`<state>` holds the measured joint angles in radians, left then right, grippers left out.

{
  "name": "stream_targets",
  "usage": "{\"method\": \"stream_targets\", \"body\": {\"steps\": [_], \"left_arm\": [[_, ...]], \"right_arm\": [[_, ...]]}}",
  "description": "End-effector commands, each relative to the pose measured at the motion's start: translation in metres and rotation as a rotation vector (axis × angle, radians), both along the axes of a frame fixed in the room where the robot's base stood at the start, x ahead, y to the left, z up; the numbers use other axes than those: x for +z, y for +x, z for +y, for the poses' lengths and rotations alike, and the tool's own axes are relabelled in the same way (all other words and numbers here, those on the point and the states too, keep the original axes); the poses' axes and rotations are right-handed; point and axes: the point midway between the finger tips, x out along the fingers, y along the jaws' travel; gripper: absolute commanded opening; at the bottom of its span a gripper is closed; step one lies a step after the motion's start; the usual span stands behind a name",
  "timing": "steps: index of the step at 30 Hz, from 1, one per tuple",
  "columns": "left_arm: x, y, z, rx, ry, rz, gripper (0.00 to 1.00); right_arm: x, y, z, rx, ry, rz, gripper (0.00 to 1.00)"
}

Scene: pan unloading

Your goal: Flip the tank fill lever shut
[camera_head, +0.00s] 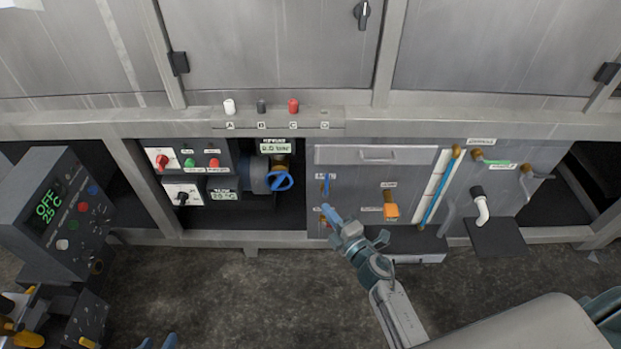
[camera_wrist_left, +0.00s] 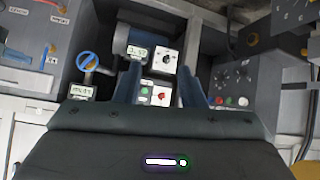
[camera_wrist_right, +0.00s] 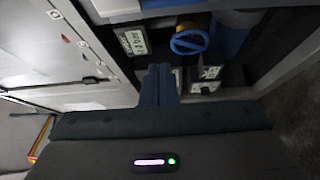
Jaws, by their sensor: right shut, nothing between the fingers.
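The grey tank panel (camera_head: 350,178) carries small levers whose labels are too small to read, so I cannot tell by label which is tank fill. A blue lever (camera_head: 326,184) stands upright at its upper left; a blue lever also shows in the left wrist view (camera_wrist_left: 45,57). My right gripper (camera_head: 328,214) is shut and empty, its tips below the blue lever and over a red lever, largely hidden. In the right wrist view its fingers (camera_wrist_right: 159,84) are together. My left gripper (camera_head: 158,342) is open and empty, low at the left; its fingers (camera_wrist_left: 159,82) stand apart.
An orange lever (camera_head: 391,208) is right of my right gripper. A blue valve wheel (camera_head: 280,181) and a switch box (camera_head: 186,160) lie left. A drain pipe (camera_head: 481,210) and a step (camera_head: 498,238) stand right. A control box (camera_head: 60,210) is far left.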

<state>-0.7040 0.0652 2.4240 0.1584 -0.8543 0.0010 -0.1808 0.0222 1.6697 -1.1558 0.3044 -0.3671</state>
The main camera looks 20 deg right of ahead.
Motion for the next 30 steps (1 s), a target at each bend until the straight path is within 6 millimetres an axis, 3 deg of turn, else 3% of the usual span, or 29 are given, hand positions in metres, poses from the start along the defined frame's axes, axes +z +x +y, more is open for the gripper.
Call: {"method": "stream_targets", "body": {"steps": [5,17,23,30], "left_arm": [[-0.007,-0.014,-0.001,-0.008,-0.001,0.070,0.36],[-0.007,-0.014,-0.001,-0.007,0.000,0.070,0.36],[-0.007,-0.014,-0.001,-0.008,0.000,0.073,0.36],[-0.010,-0.011,-0.002,-0.004,-0.014,0.042,0.36]], "right_arm": [[-0.012,-0.001,-0.002,-0.010,-0.049,0.029,0.00],[-0.012,0.003,-0.001,-0.010,-0.046,0.028,0.00],[-0.011,0.032,0.007,-0.010,-0.045,0.025,0.00],[-0.012,0.083,0.022,-0.010,-0.045,0.025,0.00]]}}
